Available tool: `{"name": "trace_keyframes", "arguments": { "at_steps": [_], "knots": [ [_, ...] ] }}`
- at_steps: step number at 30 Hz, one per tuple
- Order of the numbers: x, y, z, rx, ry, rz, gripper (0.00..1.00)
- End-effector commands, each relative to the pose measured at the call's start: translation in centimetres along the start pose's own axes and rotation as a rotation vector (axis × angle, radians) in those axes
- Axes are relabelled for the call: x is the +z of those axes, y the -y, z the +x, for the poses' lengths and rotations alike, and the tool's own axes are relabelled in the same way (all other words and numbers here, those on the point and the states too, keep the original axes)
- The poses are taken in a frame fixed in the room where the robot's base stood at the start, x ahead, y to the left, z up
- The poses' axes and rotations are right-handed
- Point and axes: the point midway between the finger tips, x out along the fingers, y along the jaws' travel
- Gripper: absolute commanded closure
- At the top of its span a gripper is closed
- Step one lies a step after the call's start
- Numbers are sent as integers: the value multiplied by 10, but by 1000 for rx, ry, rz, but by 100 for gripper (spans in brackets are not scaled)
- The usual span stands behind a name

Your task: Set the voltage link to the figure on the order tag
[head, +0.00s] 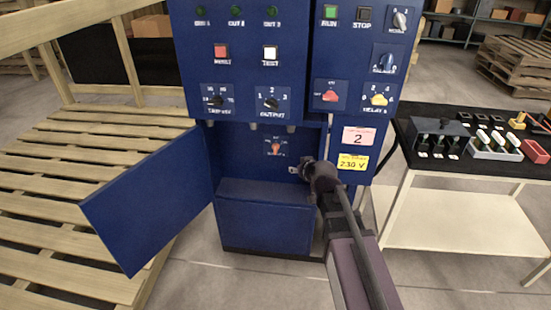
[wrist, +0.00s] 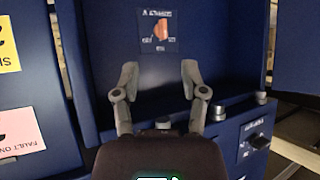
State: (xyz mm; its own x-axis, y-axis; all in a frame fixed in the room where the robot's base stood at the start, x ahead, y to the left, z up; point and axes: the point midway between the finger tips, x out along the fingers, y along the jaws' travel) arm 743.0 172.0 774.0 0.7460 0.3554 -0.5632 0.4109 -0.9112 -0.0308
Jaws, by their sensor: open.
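The voltage link looks to be the small orange piece (head: 276,148) on a plate at the back of the open lower compartment of the blue cabinet. In the wrist view the orange piece (wrist: 161,31) is ahead, beyond the fingertips; its marks are too small to read. The yellow order tag (head: 353,163) on the cabinet's right column reads 230 V. My gripper (head: 298,170) is at the compartment's right side, right of and below the orange piece. In the wrist view my gripper (wrist: 160,75) has its fingers spread with nothing between them.
The compartment's blue door (head: 150,200) hangs open to the left. A pink tag (head: 358,137) with a 2 is above the yellow one. Knobs and buttons fill the upper panel. A black-topped table (head: 450,160) with small parts stands at right, wooden slats (head: 60,190) at left.

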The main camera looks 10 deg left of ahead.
Motion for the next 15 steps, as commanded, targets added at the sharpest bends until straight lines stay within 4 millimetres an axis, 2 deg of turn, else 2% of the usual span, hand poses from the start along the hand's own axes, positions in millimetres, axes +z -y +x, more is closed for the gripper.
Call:
{"name": "trace_keyframes", "arguments": {
  "at_steps": [1,3,15],
  "knots": [
    [6,4,18,-1,-41,-9,44],
    [4,9,30,2,-98,-20,44],
    [-6,32,87,57,-410,-63,44]
  ]
}}
